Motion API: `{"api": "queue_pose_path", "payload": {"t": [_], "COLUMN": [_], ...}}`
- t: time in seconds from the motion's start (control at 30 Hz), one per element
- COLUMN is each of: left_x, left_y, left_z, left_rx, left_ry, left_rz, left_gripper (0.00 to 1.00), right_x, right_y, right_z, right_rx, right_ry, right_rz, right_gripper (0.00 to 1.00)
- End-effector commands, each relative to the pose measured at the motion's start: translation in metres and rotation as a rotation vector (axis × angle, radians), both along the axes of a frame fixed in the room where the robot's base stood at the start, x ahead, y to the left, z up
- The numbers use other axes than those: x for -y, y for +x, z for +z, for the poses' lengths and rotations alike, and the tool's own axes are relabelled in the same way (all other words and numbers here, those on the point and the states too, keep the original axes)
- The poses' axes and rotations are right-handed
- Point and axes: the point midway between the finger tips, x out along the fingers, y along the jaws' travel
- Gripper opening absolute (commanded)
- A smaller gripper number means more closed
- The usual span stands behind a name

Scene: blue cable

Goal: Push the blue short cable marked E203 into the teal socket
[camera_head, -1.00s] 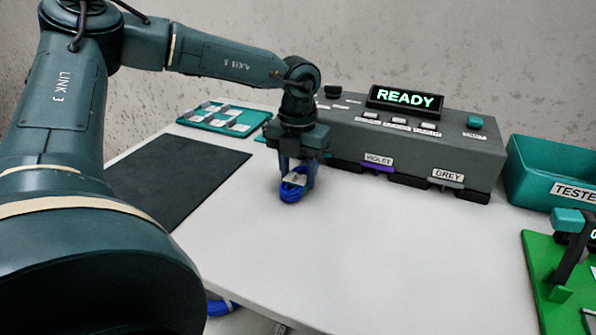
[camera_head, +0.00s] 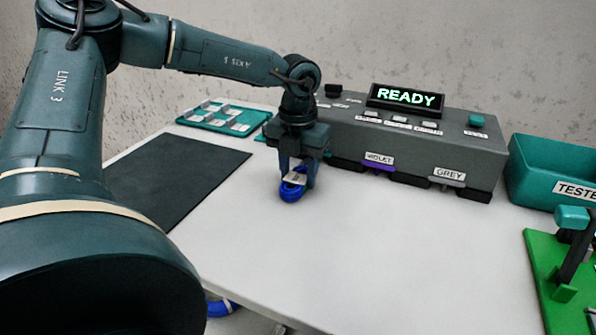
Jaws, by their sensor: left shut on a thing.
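The blue cable (camera_head: 291,191) is a small coil with a white tag, whose text is too small to read. My left gripper (camera_head: 297,178) points down and is shut on the blue cable, just in front of the left end of the grey tester box (camera_head: 340,135). A strip of teal (camera_head: 262,138) shows at the box's left end, mostly hidden behind my gripper; I cannot tell whether it is the socket. Sockets labelled VIOLET (camera_head: 377,168) and GREY (camera_head: 447,183) are along the box's front. My right gripper is not in view.
A dark mat (camera_head: 170,175) lies at left, with a teal tray of pale tags (camera_head: 222,117) behind it. A teal bin (camera_head: 530,170) marked TESTE… and a green board (camera_head: 545,265) stand at right. A READY display (camera_head: 405,98) tops the box. The table's front middle is clear.

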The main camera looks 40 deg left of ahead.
Motion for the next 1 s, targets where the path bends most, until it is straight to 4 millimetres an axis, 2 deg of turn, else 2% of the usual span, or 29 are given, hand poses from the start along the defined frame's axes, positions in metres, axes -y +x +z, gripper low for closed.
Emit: {"api": "queue_pose_path", "payload": {"t": [0.53,1.0], "left_x": [0.000,-0.005], "left_y": [0.001,0.014], "left_z": [0.000,0.000], "left_rx": [0.001,-0.001], "left_ry": [0.001,0.002], "left_rz": [0.000,0.001], "left_gripper": [0.18,0.18], "right_x": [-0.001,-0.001], "right_y": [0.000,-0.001], "right_z": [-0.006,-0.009], "right_rx": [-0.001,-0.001], "right_ry": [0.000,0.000], "right_rz": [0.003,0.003], "right_gripper": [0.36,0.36]}}
